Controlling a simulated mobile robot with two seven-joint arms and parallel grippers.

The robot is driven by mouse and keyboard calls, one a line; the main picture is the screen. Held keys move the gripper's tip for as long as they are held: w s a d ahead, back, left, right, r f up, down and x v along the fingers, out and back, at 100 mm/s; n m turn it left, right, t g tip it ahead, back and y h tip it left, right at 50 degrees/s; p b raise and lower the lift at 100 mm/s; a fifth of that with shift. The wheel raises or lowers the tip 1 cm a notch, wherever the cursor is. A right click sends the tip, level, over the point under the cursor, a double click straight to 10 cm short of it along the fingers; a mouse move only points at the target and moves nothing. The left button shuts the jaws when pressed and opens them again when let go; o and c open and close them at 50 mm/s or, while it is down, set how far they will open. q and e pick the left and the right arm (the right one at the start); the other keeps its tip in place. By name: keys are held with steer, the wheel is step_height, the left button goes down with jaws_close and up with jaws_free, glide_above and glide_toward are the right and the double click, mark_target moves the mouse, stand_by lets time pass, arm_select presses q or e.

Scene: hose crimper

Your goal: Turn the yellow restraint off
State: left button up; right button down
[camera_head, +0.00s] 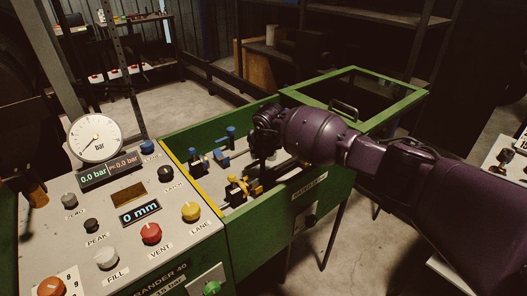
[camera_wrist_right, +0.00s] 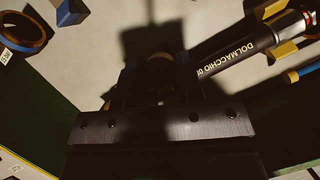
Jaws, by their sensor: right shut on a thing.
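The yellow restraint (camera_head: 238,189) stands in the near part of the green-walled trough in the head view, beside the control panel. Yellow clamp parts (camera_wrist_right: 286,50) sit around the printed dark hose (camera_wrist_right: 245,48) at upper right in the wrist view. My right gripper (camera_head: 264,150) reaches down into the trough, just behind and to the right of the yellow restraint. My left gripper is out of view.
The control panel (camera_head: 128,230) has a pressure gauge (camera_head: 96,138), displays and several knobs. Blue fittings (camera_head: 223,157) stand in the trough left of my gripper. The green framed cover (camera_head: 352,92) is at the far right end. A blue ring (camera_wrist_right: 24,32) lies at upper left.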

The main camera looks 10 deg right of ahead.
steer(key=c, duration=1.1)
jaws_free()
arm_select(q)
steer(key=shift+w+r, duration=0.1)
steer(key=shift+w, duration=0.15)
arm_select(e)
steer(key=o, duration=0.3)
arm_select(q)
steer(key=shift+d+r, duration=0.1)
arm_select(e)
steer(key=shift+r, duration=0.1)
steer(key=shift+s+r, duration=0.1)
steer(key=shift+r, duration=0.2)
arm_select(q)
steer(key=p, duration=0.1)
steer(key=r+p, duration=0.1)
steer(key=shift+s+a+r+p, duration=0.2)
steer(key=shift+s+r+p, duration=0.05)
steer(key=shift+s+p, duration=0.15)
arm_select(e)
steer(key=v, duration=1)
